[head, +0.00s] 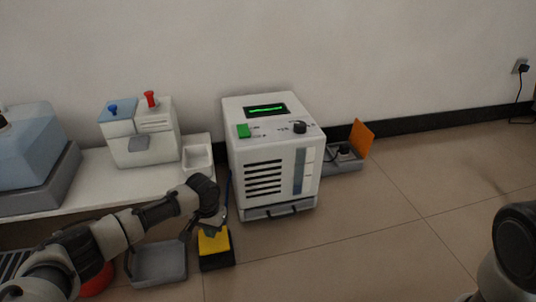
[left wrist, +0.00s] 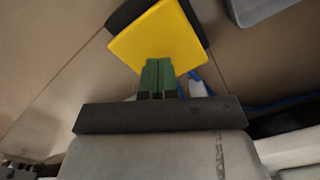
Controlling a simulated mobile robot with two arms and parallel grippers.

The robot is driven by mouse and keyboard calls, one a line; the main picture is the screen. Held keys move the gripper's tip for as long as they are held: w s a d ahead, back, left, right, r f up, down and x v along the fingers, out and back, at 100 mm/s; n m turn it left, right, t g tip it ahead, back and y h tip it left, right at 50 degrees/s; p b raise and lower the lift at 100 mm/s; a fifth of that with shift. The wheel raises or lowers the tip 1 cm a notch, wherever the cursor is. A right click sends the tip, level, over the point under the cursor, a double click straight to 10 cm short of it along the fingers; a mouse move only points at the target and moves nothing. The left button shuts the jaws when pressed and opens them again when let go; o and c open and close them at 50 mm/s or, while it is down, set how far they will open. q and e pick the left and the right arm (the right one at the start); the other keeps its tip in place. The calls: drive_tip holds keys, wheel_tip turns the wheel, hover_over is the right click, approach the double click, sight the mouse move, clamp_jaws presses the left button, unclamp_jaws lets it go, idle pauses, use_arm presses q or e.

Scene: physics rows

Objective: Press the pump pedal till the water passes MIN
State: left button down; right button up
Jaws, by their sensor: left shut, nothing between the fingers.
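The pump pedal is a yellow plate (head: 217,243) on a black base (head: 218,263), on the floor in front of the white machine (head: 262,150). The plate also fills the top of the left wrist view (left wrist: 160,35). My left gripper (head: 209,231) is shut and empty, pointing down at the pedal. Its green fingertips (left wrist: 157,72) overlap the plate's edge in the wrist view; I cannot tell if they touch. A narrow blue-grey window (head: 298,178) is on the machine's front; its water level and any MIN mark are too small to read. My right gripper is not in view.
A grey tray (head: 160,264) lies on the floor left of the pedal, with a red object (head: 97,281) partly behind my arm. A white bench (head: 90,172) holds appliances. A grey box (head: 343,160) with an orange flap (head: 361,136) stands behind right. The right floor is clear.

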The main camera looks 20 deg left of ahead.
use_arm(q)
drive_tip(key=shift+f, duration=0.2)
idle(0.5)
drive_tip(key=shift+f+b, duration=0.75)
drive_tip(key=shift+f, duration=1.3)
wheel_tip(320, 180, up, 8)
drive_tip(key=p, duration=1)
drive_tip(key=shift+r, duration=0.2)
drive_tip(key=shift+f, duration=0.15)
